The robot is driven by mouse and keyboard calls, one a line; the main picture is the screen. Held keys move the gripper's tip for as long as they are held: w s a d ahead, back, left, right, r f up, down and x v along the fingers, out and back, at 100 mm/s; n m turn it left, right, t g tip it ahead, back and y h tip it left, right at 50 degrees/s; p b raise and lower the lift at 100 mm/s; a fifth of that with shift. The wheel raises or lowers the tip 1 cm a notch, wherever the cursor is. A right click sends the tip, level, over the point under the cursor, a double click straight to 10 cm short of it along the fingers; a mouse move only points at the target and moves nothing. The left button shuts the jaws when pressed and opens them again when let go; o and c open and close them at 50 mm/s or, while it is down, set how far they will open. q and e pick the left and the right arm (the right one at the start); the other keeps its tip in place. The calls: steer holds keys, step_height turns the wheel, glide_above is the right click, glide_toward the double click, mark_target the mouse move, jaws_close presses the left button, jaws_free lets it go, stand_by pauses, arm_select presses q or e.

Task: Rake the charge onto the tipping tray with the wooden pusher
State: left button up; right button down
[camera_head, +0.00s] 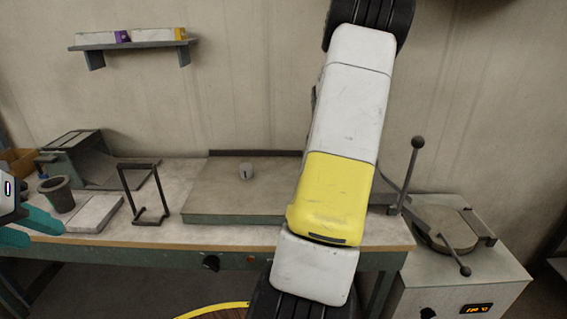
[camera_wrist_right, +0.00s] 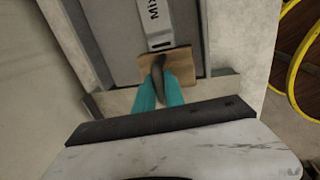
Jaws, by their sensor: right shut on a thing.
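In the right wrist view, my right gripper (camera_wrist_right: 163,88) is shut on the dark handle (camera_wrist_right: 158,75) of the wooden pusher. The pusher's brown block (camera_wrist_right: 180,62) lies across the end of a grey trough-like tray (camera_wrist_right: 110,30). A pale flat piece with dark lettering (camera_wrist_right: 157,18) lies in that tray, its near end close to the block; I cannot tell whether they touch. I see no loose charge. In the head view, my right arm hides its gripper and the pusher. My left gripper (camera_head: 25,229) is open at the left edge, its teal fingers apart and empty.
The bench holds a grey plate (camera_head: 215,203) with a small grey cylinder (camera_head: 246,172), a black frame (camera_head: 147,218), a dark cup (camera_head: 57,195) and a pale slab (camera_head: 95,212). A furnace (camera_head: 455,275) with levers stands right. A yellow ring (camera_head: 215,311) shows below.

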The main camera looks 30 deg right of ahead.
steer(key=shift+s+d, duration=0.6)
steer(key=shift+d, duration=0.35)
steer(key=shift+w+a, duration=0.4)
steer(key=shift+a, duration=0.25)
steer(key=shift+w+a+r, duration=0.1)
steer(key=shift+r, duration=0.1)
steer(key=shift+w+a+r, duration=0.1)
steer(key=shift+a+r, duration=0.05)
steer(key=shift+r, duration=0.95)
steer(key=shift+w+a+r, duration=0.1)
steer(key=shift+a+r, duration=0.05)
steer(key=shift+r, duration=1)
steer(key=shift+w+a+r, duration=0.1)
steer(key=shift+a+r, duration=0.05)
steer(key=shift+r, duration=0.95)
